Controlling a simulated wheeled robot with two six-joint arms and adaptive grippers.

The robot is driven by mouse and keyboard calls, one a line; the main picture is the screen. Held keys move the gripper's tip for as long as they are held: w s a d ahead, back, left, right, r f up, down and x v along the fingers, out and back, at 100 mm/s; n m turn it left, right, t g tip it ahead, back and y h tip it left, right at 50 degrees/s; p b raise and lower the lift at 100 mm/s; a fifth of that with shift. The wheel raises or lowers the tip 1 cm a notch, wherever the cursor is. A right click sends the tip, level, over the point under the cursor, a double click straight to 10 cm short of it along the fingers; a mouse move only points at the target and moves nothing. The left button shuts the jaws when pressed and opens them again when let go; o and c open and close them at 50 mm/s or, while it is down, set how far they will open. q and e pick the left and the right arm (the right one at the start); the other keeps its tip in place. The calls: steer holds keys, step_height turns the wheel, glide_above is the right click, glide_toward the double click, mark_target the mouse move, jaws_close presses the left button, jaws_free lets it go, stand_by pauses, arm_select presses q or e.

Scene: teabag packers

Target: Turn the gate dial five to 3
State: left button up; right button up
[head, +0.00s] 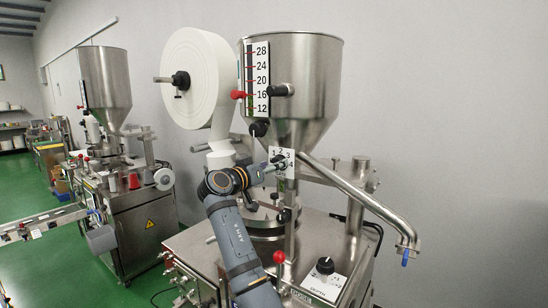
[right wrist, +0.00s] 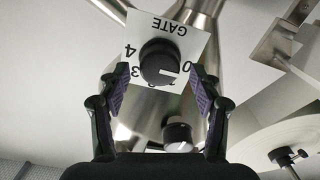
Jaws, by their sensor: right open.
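The gate dial is a black knob (right wrist: 160,62) with a white mark, on a white plate (right wrist: 178,32) lettered GATE and numbered, upside down in the right wrist view. Its mark points right, toward the 0 and 1 side; the exact number is hard to tell. In the head view the plate (head: 289,154) sits below the hopper, with the knob mostly hidden by my gripper. My right gripper (head: 277,164) is open, one finger on each side of the knob in the right wrist view (right wrist: 158,88); I cannot tell whether they touch it. My left gripper is out of view.
The steel hopper (head: 315,75) carries a numbered scale (head: 261,80) with a red pointer. A white paper roll (head: 200,75) is at its left, and a slanted steel pipe (head: 350,190) at the right. A red-ball lever (head: 279,257) and another dial (head: 325,265) stand in front.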

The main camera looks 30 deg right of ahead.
steer(key=shift+w+d, duration=0.2)
steer(key=shift+d, duration=0.25)
steer(key=shift+c, duration=0.2)
steer(key=c, duration=1.1)
steer(key=shift+s+d+m+b, duration=0.1)
steer(key=shift+m+b, duration=4.1)
steer(key=shift+b, duration=1)
steer(key=shift+m, duration=0.3)
steer(key=shift+r, duration=0.1)
